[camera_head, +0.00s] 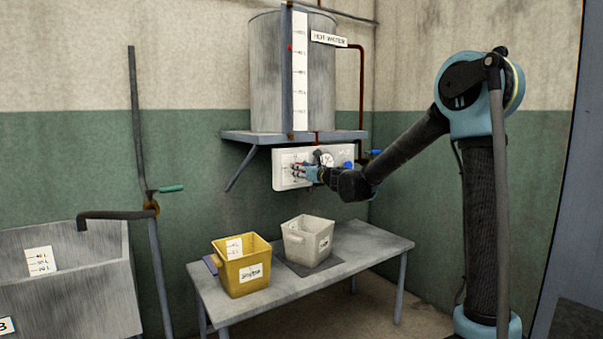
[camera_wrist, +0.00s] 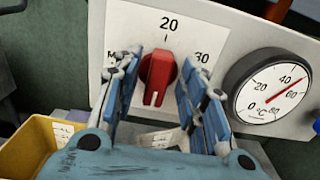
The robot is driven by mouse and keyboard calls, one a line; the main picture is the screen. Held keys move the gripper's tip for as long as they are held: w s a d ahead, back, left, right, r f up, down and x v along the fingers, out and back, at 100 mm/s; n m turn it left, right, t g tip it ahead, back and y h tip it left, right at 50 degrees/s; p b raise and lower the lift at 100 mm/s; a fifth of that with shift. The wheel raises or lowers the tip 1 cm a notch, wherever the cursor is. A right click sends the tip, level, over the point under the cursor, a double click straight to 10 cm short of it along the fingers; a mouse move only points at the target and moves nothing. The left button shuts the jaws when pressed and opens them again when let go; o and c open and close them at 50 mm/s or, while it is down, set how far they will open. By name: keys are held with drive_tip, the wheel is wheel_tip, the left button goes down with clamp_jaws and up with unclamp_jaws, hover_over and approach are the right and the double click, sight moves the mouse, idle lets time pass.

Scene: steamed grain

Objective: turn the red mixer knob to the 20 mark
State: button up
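The red mixer knob (camera_wrist: 157,78) is on a white dial plate in the wrist view, with 20 above it and 30 to its right. A label on the left is partly hidden by a finger. The knob stands nearly upright, its top leaning slightly right, with a short white line on its lower part. My gripper (camera_wrist: 163,73) is open, with one blue-padded finger on each side of the knob and narrow gaps showing. In the head view my gripper (camera_head: 304,171) is at the white wall panel (camera_head: 283,181) and covers the knob.
A round °C gauge (camera_wrist: 268,92) with a red needle is right of the knob. The hot water tank (camera_head: 268,70) stands on a shelf (camera_head: 240,136) above the panel. Below, a table (camera_head: 375,243) holds a yellow bin (camera_head: 225,271) and a white bin (camera_head: 298,246).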

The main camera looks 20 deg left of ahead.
clamp_jaws()
